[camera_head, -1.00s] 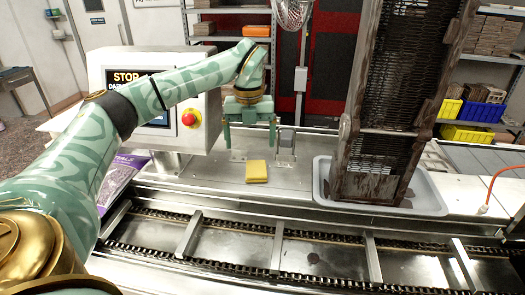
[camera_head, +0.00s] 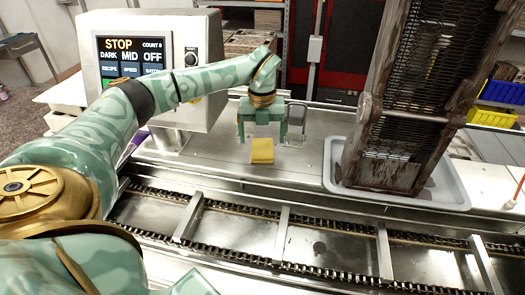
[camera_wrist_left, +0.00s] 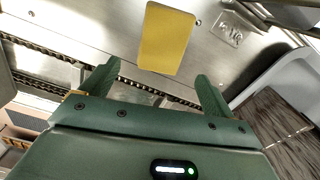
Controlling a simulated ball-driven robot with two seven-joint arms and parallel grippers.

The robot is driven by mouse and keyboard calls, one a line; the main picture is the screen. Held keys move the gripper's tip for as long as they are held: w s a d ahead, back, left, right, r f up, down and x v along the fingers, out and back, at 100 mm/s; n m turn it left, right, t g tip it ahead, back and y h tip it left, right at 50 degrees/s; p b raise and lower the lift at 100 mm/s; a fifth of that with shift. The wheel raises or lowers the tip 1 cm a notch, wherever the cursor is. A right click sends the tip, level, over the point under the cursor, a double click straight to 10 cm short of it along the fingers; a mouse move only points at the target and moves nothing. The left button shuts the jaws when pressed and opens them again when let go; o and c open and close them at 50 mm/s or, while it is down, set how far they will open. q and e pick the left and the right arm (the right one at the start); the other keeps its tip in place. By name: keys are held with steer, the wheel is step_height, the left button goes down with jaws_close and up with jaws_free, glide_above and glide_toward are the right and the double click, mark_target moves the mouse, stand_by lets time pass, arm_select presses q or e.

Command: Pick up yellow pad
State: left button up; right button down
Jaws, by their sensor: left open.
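The yellow pad (camera_head: 262,151) lies on the steel deck behind the conveyor channel in the head view. In the left wrist view the yellow pad (camera_wrist_left: 166,38) shows just beyond the fingertips, roughly between their lines. My left gripper (camera_head: 262,138) is open, its two fingers pointing down just behind and above the pad. In the left wrist view both fingers of the left gripper (camera_wrist_left: 152,75) are spread with nothing between them. Whether they are level with the pad I cannot tell. My right gripper is not in view.
A control panel (camera_head: 128,52) with a screen stands left of the gripper. A tall dark mesh rack (camera_head: 402,120) stands in a grey tray (camera_head: 453,193) to the right. The conveyor channel (camera_head: 240,225) with chains and cross bars runs in front. The deck around the pad is mostly clear.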

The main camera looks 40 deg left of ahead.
mark_target(262, 151)
arm_select(q)
step_height(262, 151, down, 5)
steer(key=shift+w+a+f, duration=0.1)
steer(key=c, duration=1.1)
step_height(262, 151, up, 3)
steer(key=shift+f, duration=0.1)
steer(key=s+d+r, duration=0.1)
steer(key=s+r, duration=0.2)
steer(key=s, duration=0.1)
steer(key=s+d+r, duration=0.1)
steer(key=s+r, duration=0.3)
steer(key=s, duration=0.1)
steer(key=s+d+r, duration=0.2)
steer(key=s+r, duration=0.1)
steer(key=s, duration=0.1)
steer(key=shift+s+r, duration=0.2)
steer(key=shift+s, duration=0.1)
